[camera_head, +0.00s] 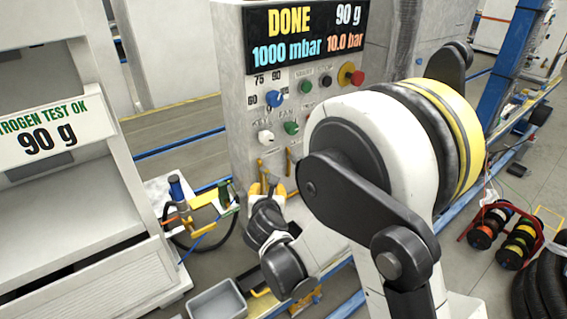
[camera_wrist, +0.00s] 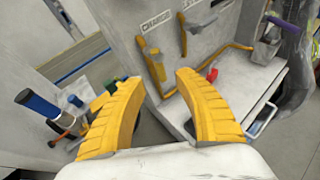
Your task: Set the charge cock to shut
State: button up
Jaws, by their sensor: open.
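The charge cock (camera_wrist: 153,62) is a yellow lever on the grey panel under a label that seems to read CHARGE. In the wrist view its handle hangs down the panel, slightly tilted, and appears between my open fingertips. My gripper (camera_wrist: 158,79) has yellow ribbed fingers, spread apart and empty, just in front of the panel; contact with the lever cannot be told. A second yellow lever (camera_wrist: 183,36) hangs to its right. In the head view my gripper (camera_head: 266,187) is low before the station, and my wrist partly hides the levers.
The station's display (camera_head: 306,33) reads DONE, 90 g, 1000 mbar and 10.0 bar. Below it are a blue knob (camera_head: 275,99), a red-yellow button (camera_head: 351,74) and other buttons. A blue-handled tool (camera_wrist: 38,103) stands at left. A grey bin (camera_head: 217,301) lies below.

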aim_at(267, 179)
jog(key=shift+n, duration=0.3)
jog(key=b+x, duration=0.3)
jog(key=x, duration=0.8)
jog(key=shift+a, duration=0.15)
grip_shut()
